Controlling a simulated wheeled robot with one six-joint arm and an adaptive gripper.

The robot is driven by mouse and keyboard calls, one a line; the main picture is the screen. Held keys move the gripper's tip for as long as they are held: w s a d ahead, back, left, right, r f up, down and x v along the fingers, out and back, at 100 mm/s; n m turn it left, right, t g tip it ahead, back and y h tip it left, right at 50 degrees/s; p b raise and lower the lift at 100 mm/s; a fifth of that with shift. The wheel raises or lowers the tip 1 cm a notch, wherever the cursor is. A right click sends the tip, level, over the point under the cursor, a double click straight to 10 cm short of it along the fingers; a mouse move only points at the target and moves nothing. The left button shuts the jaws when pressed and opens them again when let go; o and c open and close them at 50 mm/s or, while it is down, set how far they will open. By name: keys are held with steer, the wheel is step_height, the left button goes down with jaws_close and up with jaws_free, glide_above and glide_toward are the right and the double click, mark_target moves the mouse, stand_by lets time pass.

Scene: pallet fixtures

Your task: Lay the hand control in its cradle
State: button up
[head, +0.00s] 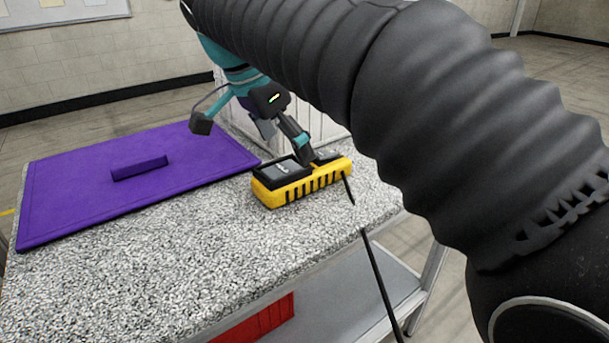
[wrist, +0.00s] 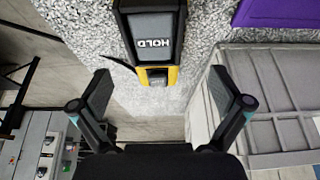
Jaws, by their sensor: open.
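The hand control (head: 290,187) lies on the speckled worktop near its right edge. It is yellow with black ribs and a dark screen, and a black cable runs from it over the edge. In the wrist view the hand control (wrist: 153,35) shows its screen reading HOLD, and its near end lies ahead of the fingertips. My gripper (head: 293,145) is over the hand control's far side in the head view. In the wrist view my gripper (wrist: 163,90) has its fingers wide apart with nothing between them. I cannot make out the cradle for certain.
A purple mat (head: 70,200) with a purple block (head: 139,167) covers the worktop's left part. The front of the worktop (head: 190,270) is clear. A red box (head: 262,318) sits below. A pale panelled crate (wrist: 275,95) stands beside the worktop. A grey switch panel (wrist: 45,140) shows lower left.

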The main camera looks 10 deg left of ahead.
mark_target(304, 172)
steer(key=x, duration=0.4)
steer(key=shift+d, duration=0.45)
steer(key=shift+w+d+f+b, duration=0.15)
steer(key=shift+f+b, duration=0.15)
steer(key=shift+f, duration=0.15)
steer(key=c, duration=1.7)
steer(key=shift+r, duration=0.1)
